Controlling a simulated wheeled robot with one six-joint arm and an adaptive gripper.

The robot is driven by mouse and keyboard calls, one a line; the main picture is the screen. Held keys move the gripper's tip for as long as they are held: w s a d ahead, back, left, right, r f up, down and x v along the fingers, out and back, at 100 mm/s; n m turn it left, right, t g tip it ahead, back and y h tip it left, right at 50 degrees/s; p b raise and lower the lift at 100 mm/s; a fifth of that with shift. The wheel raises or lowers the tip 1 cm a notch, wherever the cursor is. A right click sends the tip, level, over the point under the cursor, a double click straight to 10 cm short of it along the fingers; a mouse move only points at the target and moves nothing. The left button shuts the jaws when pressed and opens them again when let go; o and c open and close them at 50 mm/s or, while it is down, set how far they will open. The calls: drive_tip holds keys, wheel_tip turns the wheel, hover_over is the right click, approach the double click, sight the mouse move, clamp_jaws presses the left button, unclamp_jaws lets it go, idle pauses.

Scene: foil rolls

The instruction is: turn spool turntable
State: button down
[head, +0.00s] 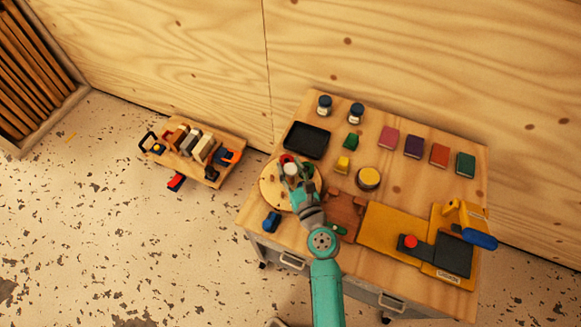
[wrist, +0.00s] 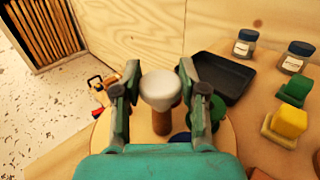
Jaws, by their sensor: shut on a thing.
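The spool turntable (head: 271,188) is a round pale wooden disc at the left end of the workbench. Its edge also shows low in the wrist view (wrist: 106,132). My gripper (head: 292,173) is over the disc. In the wrist view its two fingers (wrist: 160,88) stand on either side of a white rounded knob (wrist: 161,86) on a brown post (wrist: 162,121), and are shut on it. A red piece (head: 287,158) shows at the disc's far side. My gripper hides part of the disc.
A black tray (head: 306,140) lies just behind the disc. A blue object (head: 271,222) sits near the front left edge. Yellow (head: 343,164) and green (head: 351,142) blocks stand to the right. A yellow machine (head: 395,232) fills the front right. A low tool table (head: 205,170) stands left.

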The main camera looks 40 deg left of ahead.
drive_tip(key=shift+w+n+g+y, duration=0.1)
drive_tip(key=shift+n+g+y, duration=0.45)
drive_tip(key=shift+g, duration=0.25)
drive_tip(key=shift+n+g+y, duration=0.45)
drive_tip(key=shift+n+g, duration=0.6)
drive_tip(key=shift+g, duration=0.45)
drive_tip(key=shift+n+g+y, duration=0.15)
drive_tip(key=shift+n+g, duration=0.9)
drive_tip(key=shift+g, duration=0.55)
drive_tip(key=shift+n+g+y, duration=0.15)
drive_tip(key=shift+n+g, duration=0.9)
drive_tip(key=shift+g, duration=0.55)
drive_tip(key=shift+n+g+h, duration=0.7)
drive_tip(key=shift+n+g, duration=1)
drive_tip(key=shift+g, duration=0.9)
drive_tip(key=shift+n+g+h, duration=0.8)
drive_tip(key=shift+n+g, duration=0.3)
drive_tip(key=shift+g, duration=0.4)
drive_tip(key=shift+n+g+h, duration=0.6)
drive_tip(key=shift+g+h, duration=0.1)
drive_tip(key=shift+g, duration=0.2)
drive_tip(key=c, duration=0.7)
unclamp_jaws()
drive_tip(key=shift+o, duration=0.2)
